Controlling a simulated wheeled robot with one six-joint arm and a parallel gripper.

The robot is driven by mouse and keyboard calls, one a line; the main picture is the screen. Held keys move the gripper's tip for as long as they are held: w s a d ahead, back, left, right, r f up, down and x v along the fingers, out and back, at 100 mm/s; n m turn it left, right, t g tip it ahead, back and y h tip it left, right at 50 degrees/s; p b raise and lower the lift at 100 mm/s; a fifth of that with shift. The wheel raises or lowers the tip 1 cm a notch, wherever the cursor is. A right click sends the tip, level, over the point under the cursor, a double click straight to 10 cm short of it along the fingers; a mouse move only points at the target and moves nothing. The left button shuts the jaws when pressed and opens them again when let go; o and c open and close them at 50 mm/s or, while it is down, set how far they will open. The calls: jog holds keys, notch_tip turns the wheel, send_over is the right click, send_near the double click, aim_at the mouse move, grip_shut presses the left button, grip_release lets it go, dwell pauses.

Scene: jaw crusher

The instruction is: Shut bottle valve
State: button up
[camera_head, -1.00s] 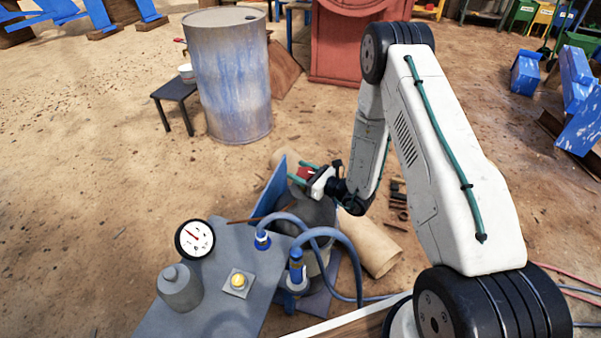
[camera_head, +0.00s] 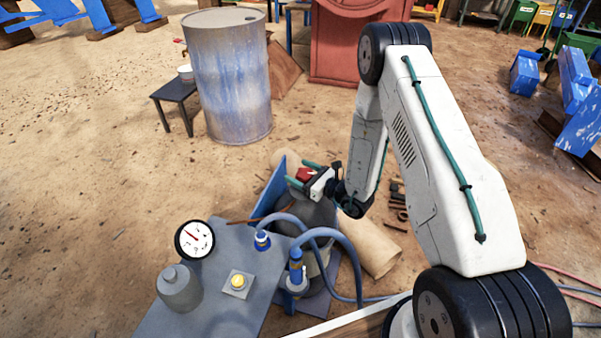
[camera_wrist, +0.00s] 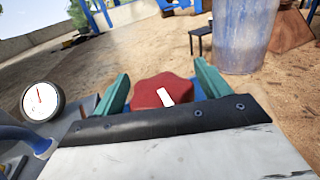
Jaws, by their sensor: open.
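The bottle valve is a red knob (camera_head: 305,174) with a white mark, on top of a grey bottle (camera_head: 318,214) beside the grey bench. In the wrist view the red knob (camera_wrist: 164,91) lies between the two green fingers. My gripper (camera_head: 308,172) is open, with one finger on each side of the knob. It also shows in the wrist view (camera_wrist: 162,84), where a gap is visible between each finger and the knob. The knob's lower part and the bottle are hidden behind the gripper body in that view.
A grey bench (camera_head: 213,262) holds a round gauge (camera_head: 195,239), a yellow button (camera_head: 238,281) and a grey flask (camera_head: 180,289). Blue hoses (camera_head: 335,238) arch close by the bottle. A cardboard tube (camera_head: 370,247) lies on the ground right of it. A drum (camera_head: 229,80) stands further back.

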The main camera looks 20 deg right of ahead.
jog(key=v, duration=0.7)
jog(key=shift+s+d, duration=0.2)
jog(key=shift+s, duration=0.05)
jog(key=shift+r, duration=0.15)
